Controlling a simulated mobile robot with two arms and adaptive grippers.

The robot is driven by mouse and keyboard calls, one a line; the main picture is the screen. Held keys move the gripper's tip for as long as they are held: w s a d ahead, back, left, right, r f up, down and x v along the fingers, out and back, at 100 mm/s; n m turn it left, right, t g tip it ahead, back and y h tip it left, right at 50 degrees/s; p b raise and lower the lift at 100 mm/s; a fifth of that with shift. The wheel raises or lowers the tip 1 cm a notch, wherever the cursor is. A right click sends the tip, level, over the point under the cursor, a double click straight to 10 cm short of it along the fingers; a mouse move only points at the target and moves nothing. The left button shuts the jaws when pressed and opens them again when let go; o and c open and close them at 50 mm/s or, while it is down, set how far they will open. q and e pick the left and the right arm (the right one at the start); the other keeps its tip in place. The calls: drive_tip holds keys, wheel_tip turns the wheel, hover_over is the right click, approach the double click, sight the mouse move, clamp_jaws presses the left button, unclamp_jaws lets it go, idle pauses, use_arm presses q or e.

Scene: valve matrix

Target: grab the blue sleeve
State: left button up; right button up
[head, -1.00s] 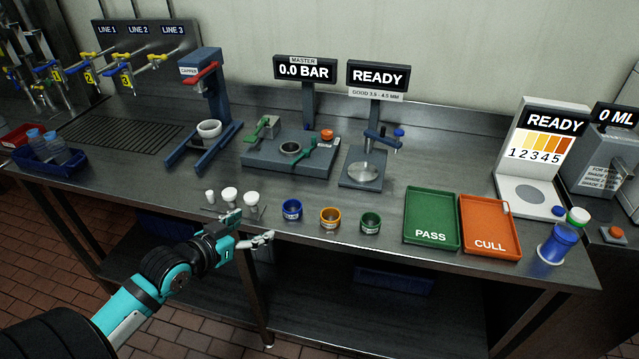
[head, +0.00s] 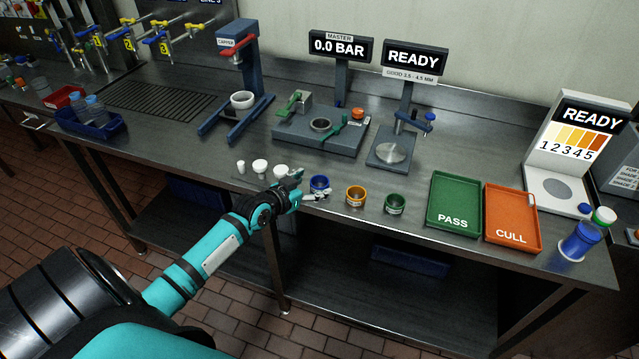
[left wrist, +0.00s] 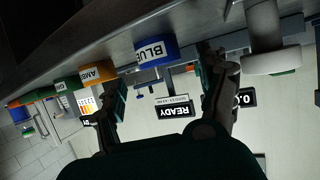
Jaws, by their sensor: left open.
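The blue sleeve (head: 319,184) is a short ring near the front edge of the steel bench, first in a row with an amber sleeve (head: 355,196) and a green sleeve (head: 395,204). In the left wrist view, which is upside down, the blue sleeve (left wrist: 156,50) shows its BLUE label between the two fingers. My left gripper (head: 309,187) is open at the bench's front edge, just left of the blue sleeve. In the left wrist view the open gripper (left wrist: 163,70) has nothing gripped; contact with the sleeve cannot be told. My right gripper is not in view.
Several white cups (head: 260,166) stand close to the left of the gripper. A grey fixture (head: 318,133) and a gauge stand (head: 388,158) are behind the sleeves. The green PASS tray (head: 453,204) and orange CULL tray (head: 511,217) lie to the right.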

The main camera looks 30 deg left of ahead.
sight(325, 180)
use_arm(q)
drive_tip(key=x, duration=0.3)
drive_tip(key=shift+w+a+f, duration=0.1)
drive_tip(key=shift+w+f, duration=0.1)
drive_tip(key=shift+w, duration=0.05)
drive_tip(key=shift+s, duration=0.1)
drive_tip(key=c, duration=0.9)
